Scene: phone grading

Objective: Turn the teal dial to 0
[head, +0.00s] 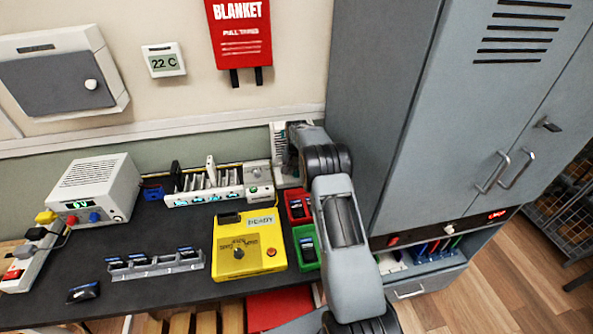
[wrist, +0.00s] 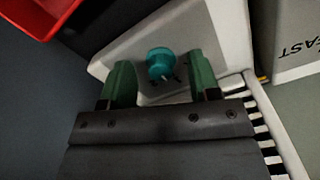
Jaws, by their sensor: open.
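The teal dial (wrist: 161,61) is a round knob on a white sloped panel (wrist: 222,35) in the wrist view. A pale pointer mark shows at the dial's lower edge, with small dark marks on the panel around it, too small to read. My gripper (wrist: 159,68) is open, with one green finger on either side of the dial and a visible gap to each. I cannot tell how deep the fingertips reach. In the head view the white unit (head: 277,139) stands at the back right of the bench, and my arm hides the dial and the fingers.
A white charger rack (head: 230,198) stands just left of the unit; its box shows lettering in the wrist view (wrist: 292,45). Red (head: 292,195) and green (head: 298,236) bins and a yellow tester (head: 225,264) are in front. A grey cabinet (head: 375,100) rises close on the right.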

